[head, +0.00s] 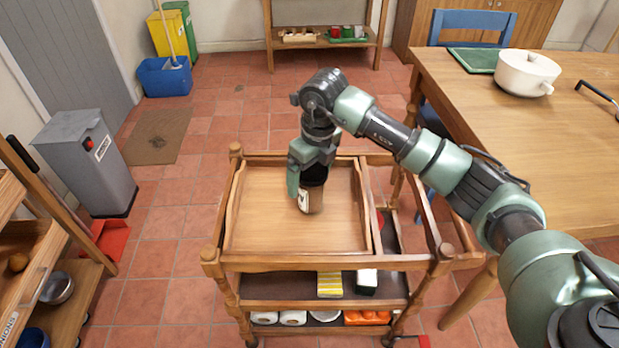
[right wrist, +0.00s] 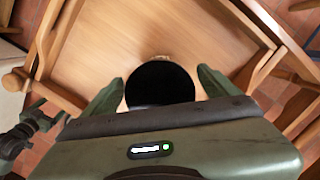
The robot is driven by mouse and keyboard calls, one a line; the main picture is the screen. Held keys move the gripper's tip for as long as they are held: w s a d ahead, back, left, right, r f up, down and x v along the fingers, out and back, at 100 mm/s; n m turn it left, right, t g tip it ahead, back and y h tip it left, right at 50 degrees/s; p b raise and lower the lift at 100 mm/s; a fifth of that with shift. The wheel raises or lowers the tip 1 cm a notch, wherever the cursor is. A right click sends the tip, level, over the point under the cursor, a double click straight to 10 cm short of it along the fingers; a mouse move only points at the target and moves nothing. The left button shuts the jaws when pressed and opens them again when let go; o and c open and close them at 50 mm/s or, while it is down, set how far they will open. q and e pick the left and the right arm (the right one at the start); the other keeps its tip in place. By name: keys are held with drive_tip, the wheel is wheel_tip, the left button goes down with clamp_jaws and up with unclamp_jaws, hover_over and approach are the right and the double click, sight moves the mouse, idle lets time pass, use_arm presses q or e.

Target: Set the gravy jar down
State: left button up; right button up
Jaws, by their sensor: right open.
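The gravy jar (head: 312,197) stands upright on the top tray of the wooden trolley (head: 262,240). It has a brown body, a pale label and a black lid. My right gripper (head: 310,182) is directly above and around the jar, with its fingers open. In the right wrist view the round black lid (right wrist: 160,83) lies between the two green fingertips (right wrist: 162,88), with a gap showing beside the fingers. The jar's base appears to rest on the tray; its body is mostly hidden under the lid in the wrist view. My left gripper is not in view.
The rest of the tray is bare, with raised wooden rims. A lower shelf holds a yellow cloth (head: 330,284). A wooden table (head: 500,130) with a white pot (head: 526,73) stands at right. A grey bin (head: 86,160) stands at left.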

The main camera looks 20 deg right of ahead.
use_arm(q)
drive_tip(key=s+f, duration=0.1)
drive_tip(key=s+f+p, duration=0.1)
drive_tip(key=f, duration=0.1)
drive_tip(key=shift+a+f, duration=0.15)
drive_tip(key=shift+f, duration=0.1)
use_arm(e)
drive_tip(key=r, duration=0.3)
drive_tip(key=s+r, duration=0.1)
drive_tip(key=r, duration=0.6)
drive_tip(key=shift+s+d+r, duration=0.25)
drive_tip(key=shift+d+r, duration=0.05)
drive_tip(key=shift+d, duration=0.05)
